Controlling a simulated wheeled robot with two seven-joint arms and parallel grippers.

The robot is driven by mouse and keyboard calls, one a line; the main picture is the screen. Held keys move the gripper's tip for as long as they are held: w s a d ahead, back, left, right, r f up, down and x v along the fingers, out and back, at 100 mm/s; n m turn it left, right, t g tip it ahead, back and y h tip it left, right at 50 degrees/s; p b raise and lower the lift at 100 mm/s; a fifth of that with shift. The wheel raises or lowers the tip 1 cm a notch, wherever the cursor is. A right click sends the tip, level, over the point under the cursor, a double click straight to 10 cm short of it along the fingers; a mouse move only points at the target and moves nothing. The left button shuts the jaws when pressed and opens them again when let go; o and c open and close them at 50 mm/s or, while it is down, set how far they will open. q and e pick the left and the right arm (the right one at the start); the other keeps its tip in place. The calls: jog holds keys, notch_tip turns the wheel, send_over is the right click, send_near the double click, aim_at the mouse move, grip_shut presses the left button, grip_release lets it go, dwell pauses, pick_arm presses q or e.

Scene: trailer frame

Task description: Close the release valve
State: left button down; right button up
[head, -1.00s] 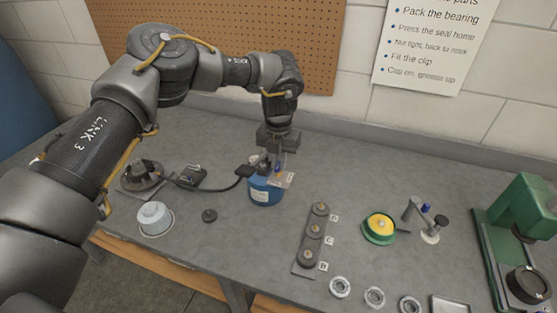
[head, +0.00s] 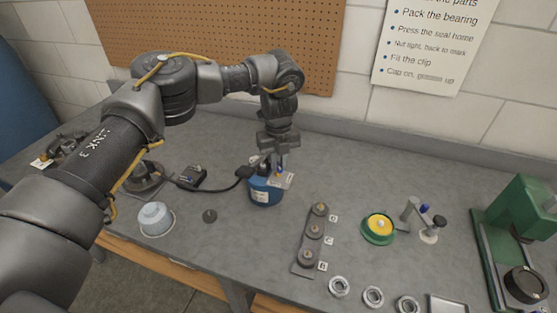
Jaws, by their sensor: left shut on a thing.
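A blue pot (head: 264,192) with a pale label stands on the bench in the middle of the head view. My left gripper (head: 275,163) points down over its top, with the fingers shut on a small fitting there. I take this fitting to be the release valve, but the fingers hide most of it. A bit of blue and a pale tag (head: 283,180) show beside the fingers. A black connector (head: 244,172) on a cable meets the pot's left side. My right gripper is not in view.
A strip with several round parts (head: 310,240), a green-yellow tin (head: 379,227) and a green press (head: 520,235) are to the right. Bench between pot and strip is clear.

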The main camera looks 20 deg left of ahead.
pick_arm(q)
jog(key=n+p, duration=0.1)
jog(key=n, duration=0.1)
jog(key=shift+r+n, duration=0.2)
jog(key=shift+n, duration=0.2)
jog(key=n+p, duration=0.2)
jog(key=shift+n+p, duration=0.35)
jog(key=shift+n, duration=0.05)
jog(key=shift+a+f+n+p, duration=0.1)
jog(key=shift+n+p, duration=1.55)
jog(key=shift+n, duration=0.55)
jog(key=c, duration=1.4)
grip_release()
jog(key=shift+f, duration=0.1)
jog(key=shift+c, duration=0.2)
notch_tip(320, 180, up, 11)
jog(key=b, duration=0.1)
jog(key=shift+f, duration=0.1)
